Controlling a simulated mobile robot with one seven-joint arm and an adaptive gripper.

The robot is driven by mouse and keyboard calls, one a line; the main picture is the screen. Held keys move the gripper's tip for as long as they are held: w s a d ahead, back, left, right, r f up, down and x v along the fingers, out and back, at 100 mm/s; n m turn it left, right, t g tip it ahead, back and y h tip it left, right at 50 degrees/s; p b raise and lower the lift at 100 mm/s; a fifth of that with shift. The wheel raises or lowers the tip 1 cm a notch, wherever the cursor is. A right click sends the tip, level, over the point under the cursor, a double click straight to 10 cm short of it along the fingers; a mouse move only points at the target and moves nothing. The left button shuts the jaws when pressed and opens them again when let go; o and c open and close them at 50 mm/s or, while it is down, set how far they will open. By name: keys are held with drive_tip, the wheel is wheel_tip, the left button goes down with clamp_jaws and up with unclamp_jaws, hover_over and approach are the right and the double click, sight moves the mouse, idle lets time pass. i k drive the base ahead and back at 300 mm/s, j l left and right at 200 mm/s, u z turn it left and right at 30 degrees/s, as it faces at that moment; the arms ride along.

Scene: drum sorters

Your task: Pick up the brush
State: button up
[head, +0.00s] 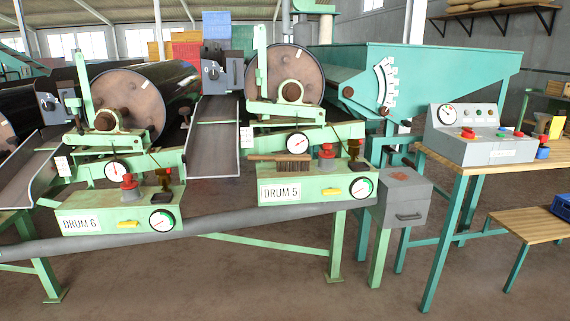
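The brush (292,169) lies on top of the green DRUM 5 control box (320,189), near its left end. It has a long light-brown wooden back with the handle to the left and dark bristles below. A red knob (326,152) stands just to its right, and a round dial gauge (297,143) sits just behind and above it. Nothing covers the brush from this side. My gripper is not in view.
A grey pipe (190,229) runs across below the control boxes. The DRUM 6 box (120,210) stands to the left. A grey box (402,197) and a wooden-topped table (510,162) with a control console (480,143) stand to the right. The foreground floor is clear.

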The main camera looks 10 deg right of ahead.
sight(301, 162)
drive_tip(key=i+l, duration=1.75)
drive_tip(key=i+l+u, duration=0.05)
